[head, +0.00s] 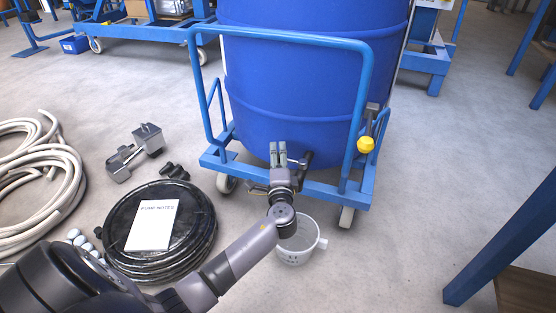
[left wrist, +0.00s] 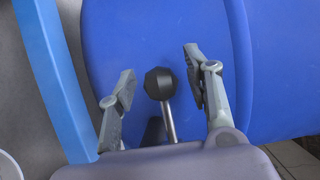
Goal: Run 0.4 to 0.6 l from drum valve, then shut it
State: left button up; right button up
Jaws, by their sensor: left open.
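The blue drum (head: 300,80) stands upright on a blue wheeled cart (head: 286,36). My left gripper (head: 279,152) is at the drum's lower front, open, fingers toward the drum. In the left wrist view, a black knob on a metal lever (left wrist: 160,84) stands between the open fingers of the gripper (left wrist: 160,66), with gaps on both sides. The valve body is mostly hidden by my gripper. A white jug (head: 298,245) with a handle on its right stands on the floor below, partly behind my arm. Its contents cannot be made out. My right gripper is not in view.
A black coiled hose (head: 190,235) with a "PUMP NOTES" sheet (head: 152,228) lies left of my arm. Pale hose (head: 65,185) and grey metal parts (head: 135,152) lie farther left. A yellow knob (head: 366,144) is at the cart's right. Floor right of the cart is clear.

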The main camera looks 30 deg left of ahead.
pick_arm(q)
jog(key=shift+c, duration=0.5)
grip_shut()
dwell(0.4)
